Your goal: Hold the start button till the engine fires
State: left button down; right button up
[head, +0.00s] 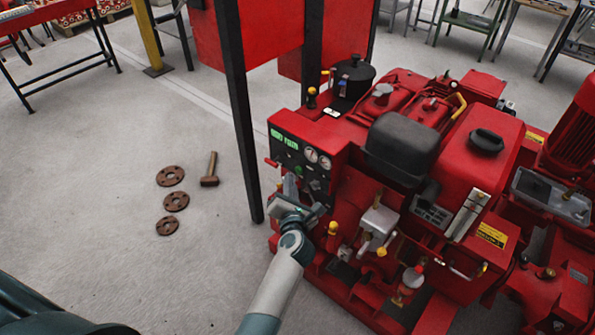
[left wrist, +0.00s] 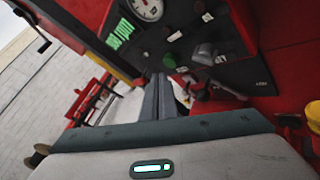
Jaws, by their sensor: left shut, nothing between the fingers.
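The red engine pumpset (head: 450,150) stands at the right in the head view. Its dark control panel (head: 300,162) carries a lit green display and round gauges. In the left wrist view the panel (left wrist: 215,62) shows the green display (left wrist: 121,32), a gauge (left wrist: 148,8), a green button (left wrist: 169,61) and a dark knob (left wrist: 203,54). My left gripper (head: 291,187) is shut and empty in front of the panel's lower part. In the left wrist view its fingertips (left wrist: 162,78) point at the panel just below the green button; whether they touch it I cannot tell. My right gripper is not in view.
A black post (head: 238,110) stands just left of the panel. Several brown flanges (head: 176,201) and a hammer (head: 210,170) lie on the floor at the left. The floor at the left is mostly clear.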

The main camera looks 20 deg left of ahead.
pick_arm(q)
jog(key=shift+s+a+p, duration=0.3)
jog(key=shift+s+p, duration=0.05)
jog(key=shift+s, duration=0.4)
jog(key=shift+s+a+p, duration=0.25)
jog(key=shift+s+p, duration=0.05)
jog(key=shift+s, duration=0.45)
jog(key=shift+s+a+p, duration=0.3)
jog(key=shift+s+p, duration=0.05)
jog(key=shift+s, duration=0.4)
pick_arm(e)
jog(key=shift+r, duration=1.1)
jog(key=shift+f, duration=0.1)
